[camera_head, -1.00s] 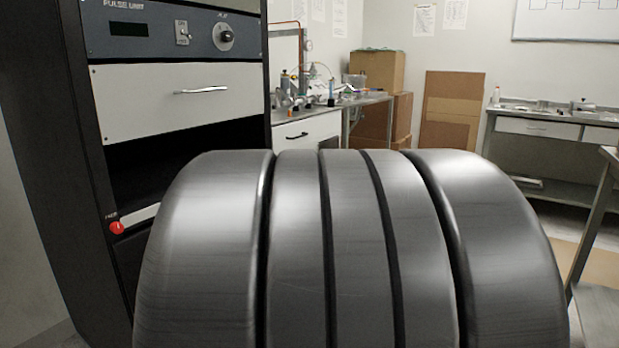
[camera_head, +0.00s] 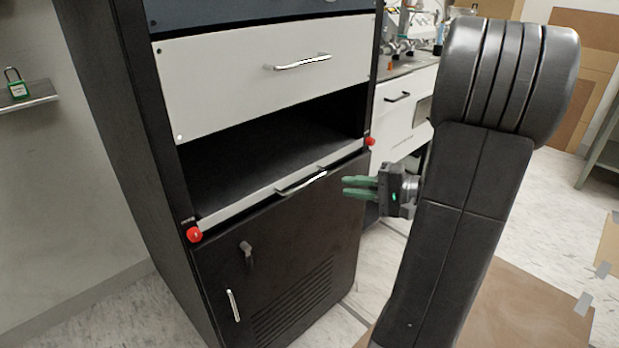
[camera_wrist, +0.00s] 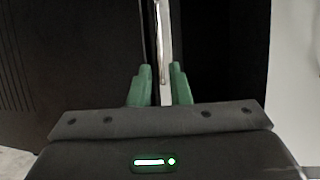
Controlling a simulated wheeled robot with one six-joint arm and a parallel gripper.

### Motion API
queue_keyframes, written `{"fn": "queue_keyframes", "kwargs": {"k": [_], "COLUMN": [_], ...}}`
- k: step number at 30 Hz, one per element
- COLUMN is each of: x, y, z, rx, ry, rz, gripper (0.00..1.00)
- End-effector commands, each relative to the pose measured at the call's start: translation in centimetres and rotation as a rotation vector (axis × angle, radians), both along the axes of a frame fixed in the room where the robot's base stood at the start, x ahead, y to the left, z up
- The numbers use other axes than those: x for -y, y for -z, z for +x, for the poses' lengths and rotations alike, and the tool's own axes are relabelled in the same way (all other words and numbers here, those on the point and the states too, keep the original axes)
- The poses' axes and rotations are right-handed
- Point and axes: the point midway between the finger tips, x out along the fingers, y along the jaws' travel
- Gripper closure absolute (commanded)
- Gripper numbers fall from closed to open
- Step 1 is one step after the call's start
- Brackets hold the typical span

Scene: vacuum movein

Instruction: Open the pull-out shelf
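The pull-out shelf (camera_head: 240,205) is a thin light strip low in the black cabinet's open bay, pushed in, with a silver handle (camera_head: 302,184) at its middle. A red knob (camera_head: 194,234) sits at its left end and another red knob (camera_head: 369,141) at its right end. My gripper (camera_head: 344,188) has green fingers and is in front of the shelf, to the right of the handle and apart from it. In the wrist view the fingers (camera_wrist: 160,72) are spread, and the shelf's light edge (camera_wrist: 165,45) with the handle lines up between them. Nothing is held.
Above the bay is a white drawer (camera_head: 230,85) with its own handle. Below the shelf is a black door (camera_head: 280,250) with a latch, a handle and vents. A bench (camera_head: 405,105) stands behind at the right. A wall ledge with a green padlock (camera_head: 16,86) is at left.

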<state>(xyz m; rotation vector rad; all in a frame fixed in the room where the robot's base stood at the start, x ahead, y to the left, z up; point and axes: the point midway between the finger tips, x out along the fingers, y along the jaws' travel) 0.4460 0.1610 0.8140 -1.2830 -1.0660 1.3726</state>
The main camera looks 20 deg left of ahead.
Motion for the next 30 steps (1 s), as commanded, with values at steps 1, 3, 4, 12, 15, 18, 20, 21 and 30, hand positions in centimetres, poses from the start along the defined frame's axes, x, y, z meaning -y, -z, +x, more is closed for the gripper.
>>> {"fn": "queue_keyframes", "kwargs": {"k": [1, 3, 4, 12, 15, 18, 20, 21, 30], "x": [-0.9, -2.3, -2.9, -7.9, -9.4, -10.5, -11.0, -11.2, -11.7], "y": [0.4, 0.6, 0.7, 1.7, 1.9, 2.1, 2.2, 2.2, 2.2], "z": [-0.1, -0.1, -0.2, -0.2, -0.2, -0.2, -0.2, -0.2, -0.2], "rx": [-0.001, -0.001, -0.001, -0.002, -0.002, -0.002, -0.002, -0.002, -0.002], "ry": [-0.004, -0.004, -0.005, -0.005, -0.004, -0.003, -0.002, -0.001, 0.000], "rz": [-0.001, -0.001, -0.002, -0.002, -0.002, -0.003, -0.003, -0.003, -0.003], "gripper": [0.83, 0.83, 0.83, 0.83, 0.83, 0.83, 0.83, 0.83, 0.83]}}
